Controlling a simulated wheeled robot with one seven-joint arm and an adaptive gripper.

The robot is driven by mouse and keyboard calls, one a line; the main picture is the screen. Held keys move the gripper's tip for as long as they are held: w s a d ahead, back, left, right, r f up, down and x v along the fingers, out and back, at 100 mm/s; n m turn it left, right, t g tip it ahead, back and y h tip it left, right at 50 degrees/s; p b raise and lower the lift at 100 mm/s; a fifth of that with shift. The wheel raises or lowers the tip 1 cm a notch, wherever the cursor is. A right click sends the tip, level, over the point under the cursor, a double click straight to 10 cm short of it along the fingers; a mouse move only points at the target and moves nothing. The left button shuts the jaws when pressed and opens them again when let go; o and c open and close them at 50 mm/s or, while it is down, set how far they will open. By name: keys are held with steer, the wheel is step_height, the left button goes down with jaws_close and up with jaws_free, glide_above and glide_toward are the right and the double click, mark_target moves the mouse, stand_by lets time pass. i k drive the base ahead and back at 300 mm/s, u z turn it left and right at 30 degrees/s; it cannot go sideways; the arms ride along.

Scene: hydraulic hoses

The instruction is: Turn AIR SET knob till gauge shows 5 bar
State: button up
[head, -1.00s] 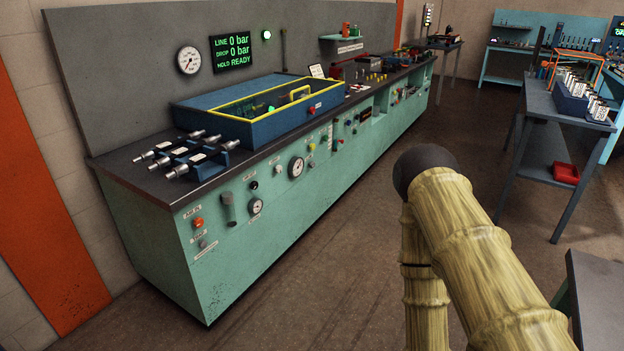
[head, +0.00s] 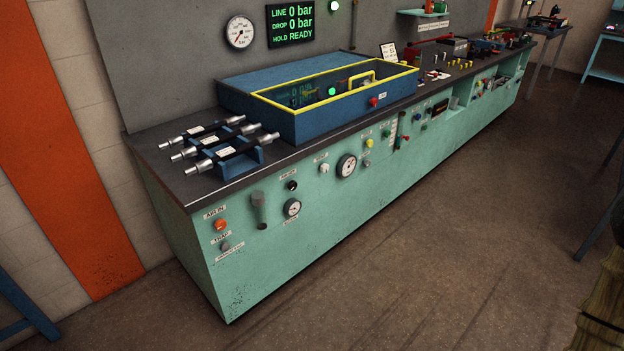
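On the green front panel (head: 330,215) of the long bench, a black knob (head: 292,186) sits under a small white label that is too small to read surely; it may be the AIR SET knob. Just below it is a small round white gauge (head: 292,208), its needle too small to read. A larger gauge (head: 346,166) is further right on the panel, with a white knob (head: 324,169) to its left. The wall display (head: 291,25) reads LINE 0 bar, DROP 0 bar, HOLD READY. My gripper is not in view; only part of my arm shows at the right edge.
An orange AIR IN button (head: 220,225) and a grey knob (head: 225,246) are at the panel's left end. A blue box with a yellow-framed lid (head: 345,88) and several hoses on a blue rack (head: 240,165) are on top. The floor (head: 420,260) before the bench is clear.

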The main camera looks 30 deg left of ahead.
mark_target(291, 185)
steer(key=u, duration=0.5)
steer(key=i, duration=0.95)
steer(key=u, duration=0.75)
